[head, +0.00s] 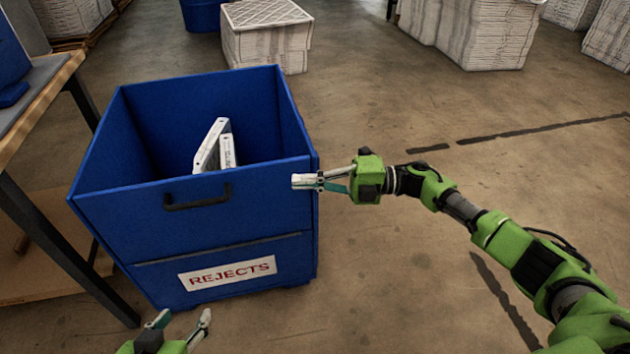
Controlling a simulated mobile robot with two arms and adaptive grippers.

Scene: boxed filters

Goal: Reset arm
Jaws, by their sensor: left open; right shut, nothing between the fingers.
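My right arm reaches in from the right. Its gripper (306,181) is shut and empty, just in front of the front right corner of the blue rejects bin (130,230). I cannot tell whether it touches the bin. My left gripper (183,322) is low at the bottom edge, in front of the bin, with its fingers apart and nothing between them. Most of the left arm is out of view. Two white boxed filters (212,143) lean inside the bin, and their lower parts are hidden by its front wall.
A wooden-topped table (42,92) with dark legs stands at the left, close to the bin. White stacked filters (266,45) stand behind it, with more stacks (480,35) at the back right. The concrete floor at the right is mostly clear.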

